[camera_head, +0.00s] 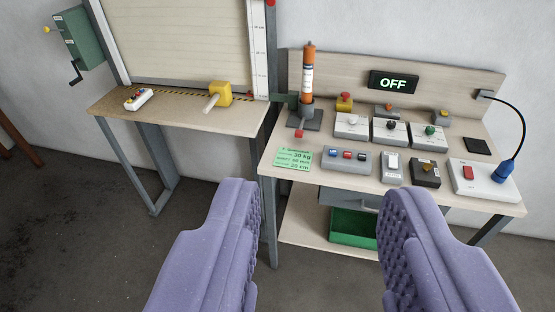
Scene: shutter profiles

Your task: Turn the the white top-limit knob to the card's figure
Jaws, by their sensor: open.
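A light grey box (350,129) with a white knob (351,120) on top stands on the right-hand bench, leftmost of three similar boxes. The knob's setting is too small to read. A green card (293,159) lies at the bench's front left. Its top line seems to read 30 kg; the lines under it are too small to read surely. My gripper (318,192) is open, its two purple fingers wide apart and empty. It is in front of the bench, nearer the camera than the knob and apart from it.
Boxes with a black knob (391,125) and a green knob (430,130) stand right of it. A button box (347,158) is in front. An orange cylinder (307,75) stands at left. An OFF display (393,82) hangs behind. A green bin (352,229) sits below.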

